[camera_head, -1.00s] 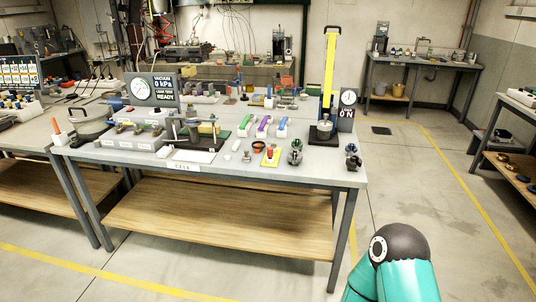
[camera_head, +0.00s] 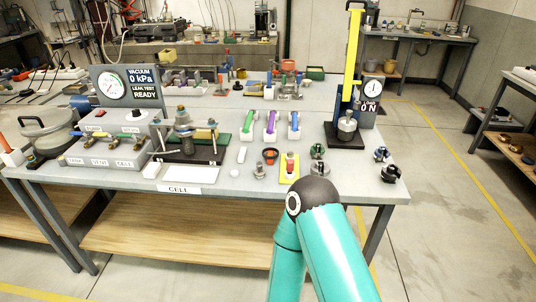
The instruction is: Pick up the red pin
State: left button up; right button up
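A small red, upright pin-like piece (camera_head: 290,168) stands on a yellow plate (camera_head: 284,179) near the front edge of the table (camera_head: 225,199), right of its middle. An orange-red stick (camera_head: 4,143) stands in a white holder at the table's left end; I cannot tell for sure which of the two is called the red pin. Neither gripper is in view. Only a teal arm link of mine with a dark joint shows at the bottom, its joint appearing just in front of the yellow plate.
A dark ring with orange inside (camera_head: 270,156) and a small metal fitting (camera_head: 259,171) stand left of the yellow plate. Dark knobs (camera_head: 390,173) lie to the right. A vacuum panel (camera_head: 128,87) stands at left.

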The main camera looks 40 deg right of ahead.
aim_at(290, 165)
jog(key=z, duration=0.3)
jog(key=i, duration=1)
jog(key=z, duration=0.65)
